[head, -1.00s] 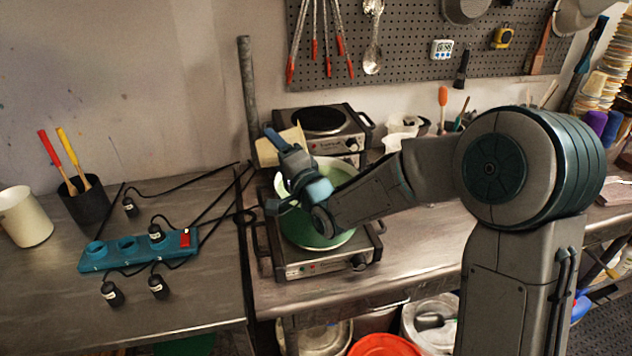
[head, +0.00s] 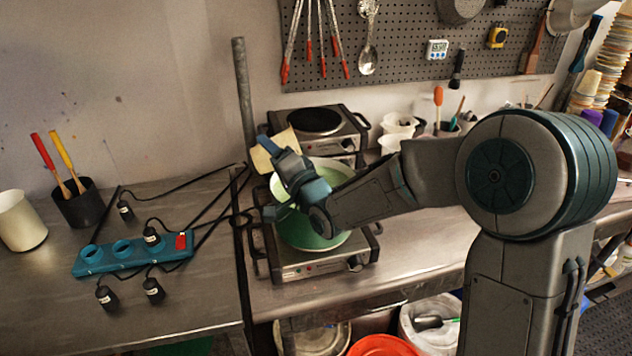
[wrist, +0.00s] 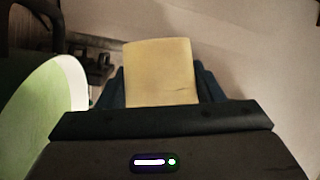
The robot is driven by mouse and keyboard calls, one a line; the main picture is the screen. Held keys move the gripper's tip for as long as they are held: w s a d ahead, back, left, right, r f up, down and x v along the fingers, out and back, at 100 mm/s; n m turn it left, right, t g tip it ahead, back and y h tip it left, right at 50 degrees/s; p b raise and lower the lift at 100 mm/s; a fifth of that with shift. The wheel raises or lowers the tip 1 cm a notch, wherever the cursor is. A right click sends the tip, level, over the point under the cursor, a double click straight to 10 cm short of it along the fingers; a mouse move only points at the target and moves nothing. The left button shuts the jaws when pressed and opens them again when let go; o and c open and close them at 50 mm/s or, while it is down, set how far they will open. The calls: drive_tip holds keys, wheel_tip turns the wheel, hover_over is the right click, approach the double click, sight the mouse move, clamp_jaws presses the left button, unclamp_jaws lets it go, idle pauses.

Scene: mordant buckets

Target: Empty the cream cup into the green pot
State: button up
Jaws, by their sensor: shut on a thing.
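The cream cup (head: 262,158) is in my gripper (head: 281,148), above the back left side of the green pot (head: 314,238). It looks tilted, and my fingers hide part of it. In the wrist view the cup (wrist: 160,72) sits between the two dark fingers of my gripper (wrist: 160,92). The pot's pale green inside (wrist: 35,125) shows at the left of that view. The pot stands on the front hot plate, partly behind my wrist. I cannot see what is in the cup or whether anything is pouring.
A second hot plate (head: 322,122) stands behind the pot. A metal post (head: 245,100) rises at the left. The bench right of the pot is clear.

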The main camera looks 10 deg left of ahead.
sight(263, 172)
drive_tip(key=shift+s+a+f+n+g+h+b, duration=0.1)
drive_tip(key=shift+a+f+n+g+h+b, duration=0.1)
drive_tip(key=shift+f+n+b, duration=0.3)
drive_tip(key=shift+s+a+f+n+g+h+b, duration=0.1)
drive_tip(key=shift+a+f+n+b, duration=0.1)
drive_tip(key=shift+f+n+b, duration=0.3)
drive_tip(key=shift+r+n+p, duration=0.35)
drive_tip(key=shift+n+p, duration=0.15)
drive_tip(key=shift+n, duration=0.3)
wheel_tip(263, 172, down, 3)
drive_tip(key=n+b, duration=0.1)
drive_tip(key=n+g+h+b, duration=0.1)
drive_tip(key=n+b, duration=0.1)
drive_tip(key=shift+a+r+h, duration=0.15)
drive_tip(key=shift+r+h, duration=0.05)
drive_tip(key=shift+h, duration=0.1)
drive_tip(key=shift+s+a+r+n+h+b, duration=0.15)
drive_tip(key=shift+s+a+n+h+b, duration=0.1)
drive_tip(key=shift+a+n+b, duration=0.25)
drive_tip(key=shift+s+a+r+n+h+b, duration=0.15)
drive_tip(key=shift+n+h+b, duration=0.15)
drive_tip(key=shift+b, duration=0.25)
drive_tip(key=b, duration=0.1)
drive_tip(key=n+b, duration=0.1)
drive_tip(key=shift+a+r+h+b, duration=0.2)
drive_tip(key=shift+a+h+b, duration=0.15)
drive_tip(key=shift+a+f+n+b, duration=0.2)
drive_tip(key=shift+n+b, duration=0.1)
drive_tip(key=shift+b, duration=0.95)
